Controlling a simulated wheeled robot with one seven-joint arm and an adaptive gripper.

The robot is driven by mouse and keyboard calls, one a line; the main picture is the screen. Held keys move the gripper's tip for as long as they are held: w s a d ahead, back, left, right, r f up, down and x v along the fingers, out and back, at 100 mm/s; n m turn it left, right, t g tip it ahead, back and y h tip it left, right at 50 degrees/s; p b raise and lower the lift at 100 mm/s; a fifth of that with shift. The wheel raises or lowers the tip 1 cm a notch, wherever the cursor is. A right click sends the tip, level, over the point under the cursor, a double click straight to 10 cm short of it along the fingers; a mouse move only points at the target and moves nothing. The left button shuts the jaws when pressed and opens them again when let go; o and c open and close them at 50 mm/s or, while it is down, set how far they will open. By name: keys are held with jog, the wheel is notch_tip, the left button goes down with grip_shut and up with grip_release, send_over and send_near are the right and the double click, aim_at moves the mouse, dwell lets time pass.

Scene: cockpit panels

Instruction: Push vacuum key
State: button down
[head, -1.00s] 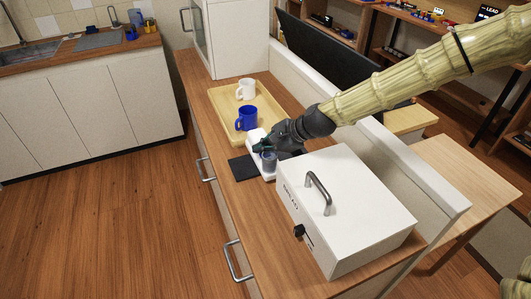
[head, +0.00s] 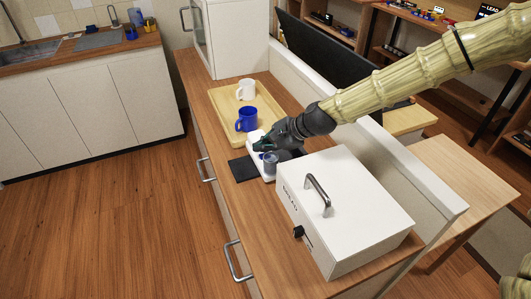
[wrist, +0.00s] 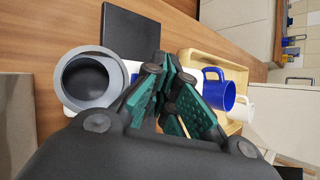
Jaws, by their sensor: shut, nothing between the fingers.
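A small white appliance (head: 254,154) stands on the counter beside a dark flat pad (head: 243,169). A grey round cup (head: 270,163) sits at its near end. In the wrist view the cup (wrist: 62,90) is left of the fingers, and a little white surface shows between them. My gripper (head: 262,147) is shut and empty, with its green-padded fingers (wrist: 168,78) together just over the white appliance. I cannot tell whether the fingertips touch it. No key can be made out; the fingers cover part of the appliance.
A wooden tray (head: 223,106) with a blue mug (head: 246,120) and a white mug (head: 246,89) lies behind the gripper. A large white box (head: 350,215) with a metal handle stands close on the near right. A low white partition (head: 440,205) runs along the counter's right side.

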jog(key=shift+r+p, duration=1.9)
jog(key=shift+r, duration=0.8)
